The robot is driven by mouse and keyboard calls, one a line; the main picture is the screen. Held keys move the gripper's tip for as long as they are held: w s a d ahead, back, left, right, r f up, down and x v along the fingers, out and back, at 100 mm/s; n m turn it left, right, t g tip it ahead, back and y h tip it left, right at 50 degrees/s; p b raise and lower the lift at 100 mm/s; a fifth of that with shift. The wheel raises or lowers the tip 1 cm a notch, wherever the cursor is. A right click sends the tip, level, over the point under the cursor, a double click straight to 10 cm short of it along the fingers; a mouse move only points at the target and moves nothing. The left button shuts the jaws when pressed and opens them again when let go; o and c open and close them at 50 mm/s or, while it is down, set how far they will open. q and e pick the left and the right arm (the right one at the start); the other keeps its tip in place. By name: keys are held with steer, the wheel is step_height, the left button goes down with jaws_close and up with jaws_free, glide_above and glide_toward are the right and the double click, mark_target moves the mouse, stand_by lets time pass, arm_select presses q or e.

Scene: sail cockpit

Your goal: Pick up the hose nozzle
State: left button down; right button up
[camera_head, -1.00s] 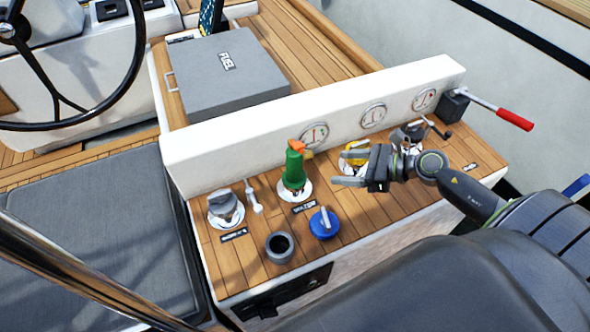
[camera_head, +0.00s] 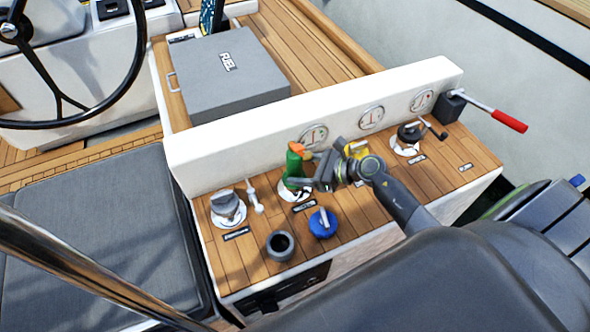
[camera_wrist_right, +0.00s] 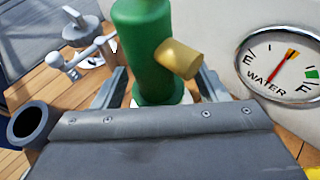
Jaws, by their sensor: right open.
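The hose nozzle (camera_head: 293,167) has a green body with an orange top. It stands upright on a white round base on the wooden console. In the right wrist view its green body (camera_wrist_right: 143,45) with a brass stub fills the top middle. My right gripper (camera_head: 303,175) is open at the nozzle, reaching in from the right. In the wrist view one finger of my right gripper (camera_wrist_right: 162,88) shows on each side of the green body. Contact cannot be told. The nozzle's lower part is partly hidden by the gripper. My left gripper is not in view.
A grey winch-like fitting (camera_head: 228,208), a small lever (camera_head: 254,197), a dark round cup (camera_head: 280,245) and a blue cap (camera_head: 323,223) stand nearby. A white wall with gauges (camera_head: 371,117) rises behind. A red-handled lever (camera_head: 508,120) is at right.

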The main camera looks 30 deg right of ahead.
mark_target(288, 151)
steer(key=shift+s+f+p+x, duration=0.1)
steer(key=shift+f+p+x, duration=0.05)
steer(key=shift+x, duration=0.6)
steer(key=shift+s+f+p+x, duration=0.15)
steer(key=shift+x, duration=0.6)
steer(key=shift+s+f+p+x, duration=0.1)
steer(key=shift+f+p+x, duration=0.05)
steer(key=shift+x, duration=0.6)
steer(key=shift+c, duration=0.5)
steer(key=c, duration=1.3)
steer(key=shift+r, duration=0.1)
step_height(288, 151, up, 9)
steer(key=shift+r, duration=0.1)
steer(key=shift+r+p, duration=0.35)
steer(key=shift+r, duration=0.05)
steer(key=shift+r+p, duration=1.1)
steer(key=shift+r, duration=0.4)
